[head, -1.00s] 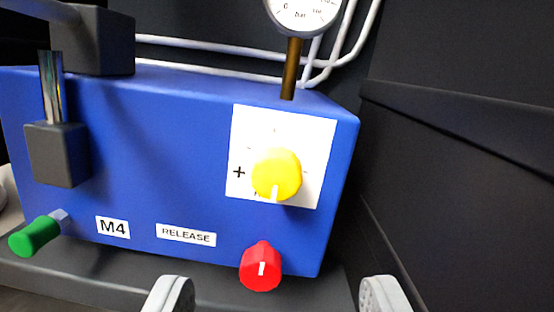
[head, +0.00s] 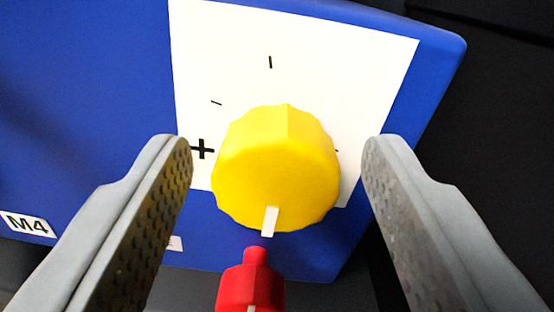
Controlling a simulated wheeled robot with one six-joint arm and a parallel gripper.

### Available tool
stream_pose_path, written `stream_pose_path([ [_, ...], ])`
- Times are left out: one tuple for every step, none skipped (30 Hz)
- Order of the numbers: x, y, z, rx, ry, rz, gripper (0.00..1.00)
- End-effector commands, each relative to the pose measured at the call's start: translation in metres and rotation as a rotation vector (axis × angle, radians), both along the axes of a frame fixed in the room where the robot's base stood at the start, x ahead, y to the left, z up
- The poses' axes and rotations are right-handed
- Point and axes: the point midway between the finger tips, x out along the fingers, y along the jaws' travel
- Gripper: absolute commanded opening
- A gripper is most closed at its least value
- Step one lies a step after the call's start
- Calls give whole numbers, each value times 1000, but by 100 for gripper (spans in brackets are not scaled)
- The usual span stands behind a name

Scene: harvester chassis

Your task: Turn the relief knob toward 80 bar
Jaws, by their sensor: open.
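The relief knob is a yellow, ridged round knob (head: 276,165) on a white plate (head: 345,65) with tick marks and a plus sign at its left. The knob's white pointer mark (head: 270,221) points down in the picture. My gripper (head: 277,150) is open, with one finger on each side of the yellow knob. Gaps show between both fingers and the knob, so neither finger appears to touch it. The pressure gauge is not in the view now.
A red knob (head: 250,288) sits just below the yellow knob, between my fingers near the bottom edge. The blue block (head: 85,100) carries the plate and an M4 label (head: 27,224) at lower left. Dark space lies to the right.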

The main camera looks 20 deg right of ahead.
Motion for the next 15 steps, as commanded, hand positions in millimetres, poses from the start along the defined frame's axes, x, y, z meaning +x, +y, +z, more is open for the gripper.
stream_pose_path([
  [0, 0, 0, 0, 0, 0, 56],
  [0, 0, 0, 0, 0, 0, 56],
  [0, 0, 0, 0, 0, 0, 56],
  [0, 0, 0, 0, 0, 0, 52],
  [0, 0, 0, 0, 0, 0, 46],
  [0, 0, 0, 0, 0, 0, 38],
  [0, 0, 0, 0, 0, 0, 32],
  [0, 0, 0, 0, 0, 0, 26],
  [0, 0, 0, 0, 0, 0, 18],
  [0, 0, 0, 0, 0, 0, 13],
  [0, 0, 0, 0, 0, 0, 11],
  [0, 0, 0, 0, 0, 0, 11],
  [0, 0, 0, 1, 0, 0, 11],
  [0, 0, 0, 2, 0, 0, 11],
  [0, 0, 0, 4, -1, 0, 11],
])
